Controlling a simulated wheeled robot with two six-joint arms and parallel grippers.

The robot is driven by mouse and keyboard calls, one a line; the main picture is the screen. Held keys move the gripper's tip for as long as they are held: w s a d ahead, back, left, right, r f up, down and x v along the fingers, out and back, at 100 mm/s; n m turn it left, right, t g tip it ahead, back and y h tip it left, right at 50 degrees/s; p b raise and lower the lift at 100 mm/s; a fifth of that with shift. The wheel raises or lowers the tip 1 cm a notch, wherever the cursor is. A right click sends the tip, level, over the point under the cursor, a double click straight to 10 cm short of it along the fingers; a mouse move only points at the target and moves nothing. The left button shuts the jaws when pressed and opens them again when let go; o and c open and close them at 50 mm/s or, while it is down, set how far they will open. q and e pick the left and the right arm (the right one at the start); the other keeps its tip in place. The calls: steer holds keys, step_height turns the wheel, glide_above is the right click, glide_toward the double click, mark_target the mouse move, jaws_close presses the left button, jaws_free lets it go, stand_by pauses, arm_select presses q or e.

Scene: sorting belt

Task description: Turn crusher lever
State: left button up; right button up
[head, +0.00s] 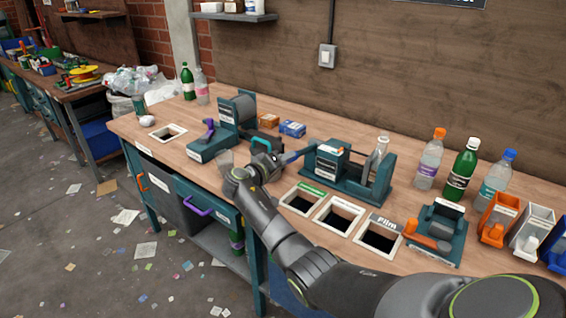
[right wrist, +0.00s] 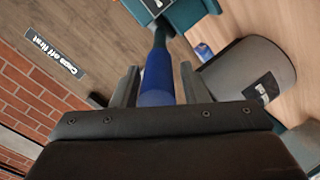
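The crusher (head: 335,163) is a teal machine with an orange-marked top block on the wooden bench. Its lever (head: 297,156) has a blue grip and sticks out to the left. My right gripper (head: 276,161) is at the outer end of this lever. In the right wrist view the blue lever grip (right wrist: 157,85) lies between the two fingers of my right gripper (right wrist: 160,85), pointing away from the palm. A narrow gap seems to show on each side, so the fingers look open around it. My left gripper is not in view.
Three labelled bench openings (head: 340,212) lie in front of the crusher. Bottles (head: 464,168) and small bins (head: 498,215) stand to the right. A teal device with a purple handle (head: 209,127) stands to the left. Small boxes (head: 292,129) sit behind my gripper.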

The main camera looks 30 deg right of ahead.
steer(key=shift+o, duration=0.8)
steer(key=shift+f, duration=0.1)
steer(key=b+v, duration=0.3)
steer(key=v, duration=1.4)
steer(key=shift+a, duration=0.25)
